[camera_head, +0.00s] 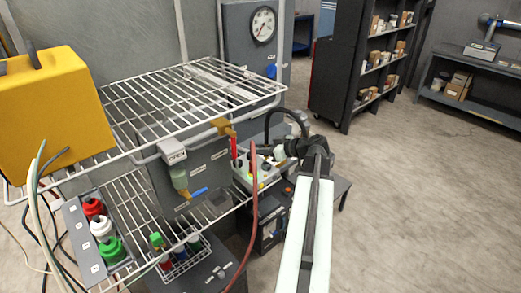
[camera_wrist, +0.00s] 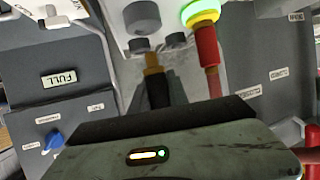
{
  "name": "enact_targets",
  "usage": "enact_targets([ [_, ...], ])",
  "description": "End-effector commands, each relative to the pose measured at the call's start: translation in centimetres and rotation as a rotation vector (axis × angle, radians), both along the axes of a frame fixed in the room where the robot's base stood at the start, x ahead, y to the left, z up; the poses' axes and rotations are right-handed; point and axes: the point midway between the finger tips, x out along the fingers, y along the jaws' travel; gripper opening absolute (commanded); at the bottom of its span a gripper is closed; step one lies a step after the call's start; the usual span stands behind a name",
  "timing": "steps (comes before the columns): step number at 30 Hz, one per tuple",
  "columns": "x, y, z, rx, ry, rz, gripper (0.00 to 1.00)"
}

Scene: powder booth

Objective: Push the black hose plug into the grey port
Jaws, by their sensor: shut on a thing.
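My gripper (camera_wrist: 157,92) is shut on the black hose plug (camera_wrist: 157,88), which has a brass tip pointing at a pale panel (camera_wrist: 118,38). A round grey port (camera_wrist: 142,16) sits on the panel, above and slightly left of the tip in the wrist view. The tip appears near the panel's small grey fittings; whether it touches them I cannot tell. In the head view my gripper (camera_head: 282,148) is beside the white port box (camera_head: 243,180), and a black hose (camera_head: 287,111) loops above it. The plug itself is hard to make out there.
A red plug (camera_wrist: 207,45) stands in a green-lit port (camera_wrist: 201,12) right of the grey one. Its red hose (camera_head: 254,200) hangs near my arm. A wire rack (camera_head: 190,95) stands left, carrying a yellow case (camera_head: 55,115). Open floor (camera_head: 420,190) lies right.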

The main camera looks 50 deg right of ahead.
Motion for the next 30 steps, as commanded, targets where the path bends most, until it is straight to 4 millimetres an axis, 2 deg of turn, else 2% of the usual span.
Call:
enact_targets([
  [15, -0.1, -0.1, -3.2, 0.0, 0.0, -0.002, 0.0],
  [30, -0.1, -0.1, -3.4, 0.0, 0.0, -0.002, 0.0],
])
